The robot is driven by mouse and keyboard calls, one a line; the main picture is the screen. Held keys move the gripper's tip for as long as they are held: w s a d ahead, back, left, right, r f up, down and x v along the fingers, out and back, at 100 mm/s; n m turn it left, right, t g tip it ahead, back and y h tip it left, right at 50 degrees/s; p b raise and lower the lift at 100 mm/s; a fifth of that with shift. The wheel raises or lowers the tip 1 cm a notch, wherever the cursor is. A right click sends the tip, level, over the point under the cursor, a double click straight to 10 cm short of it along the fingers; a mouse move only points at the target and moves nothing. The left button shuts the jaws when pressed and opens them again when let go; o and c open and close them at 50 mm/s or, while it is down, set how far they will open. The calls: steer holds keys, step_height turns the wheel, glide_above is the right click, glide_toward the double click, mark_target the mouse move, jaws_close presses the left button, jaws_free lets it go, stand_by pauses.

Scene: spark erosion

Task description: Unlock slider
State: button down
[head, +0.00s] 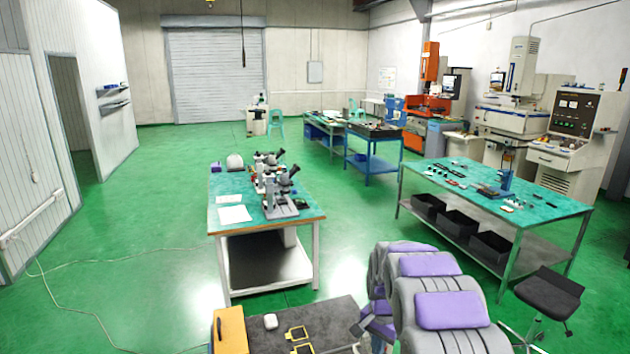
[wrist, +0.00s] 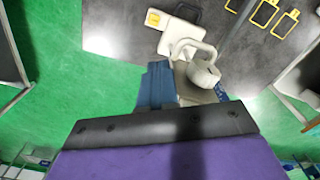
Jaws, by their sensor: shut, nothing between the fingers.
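I cannot single out a slider for certain in either view. In the wrist view a cream part with a curved, hook-like arm (wrist: 192,48) and a yellow label (wrist: 154,18) lies over a dark grey table top. A blue part (wrist: 157,88) is beside it, close in front of a broad purple pad with a black edge, which seems to be mine. In the head view my gripper (head: 371,325) seems to be the dark end beside my grey and purple body, over the right side of the dark table (head: 335,312). It is shut and empty; its fingertips are not clearly visible.
Yellow-framed dark plates (head: 298,333) lie on the dark table, also in the wrist view (wrist: 264,12). A white rounded object (head: 270,321) and an orange box (head: 229,330) are left of them. A microscope bench (head: 232,188) stands behind. Green floor is free at left.

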steer(key=shift+w+d, duration=0.15)
steer(key=shift+d, duration=0.15)
steer(key=r, duration=0.5)
steer(key=shift+s+a+p, duration=0.2)
steer(key=shift+a+p, duration=0.1)
steer(key=shift+p, duration=0.1)
stand_by(0.4)
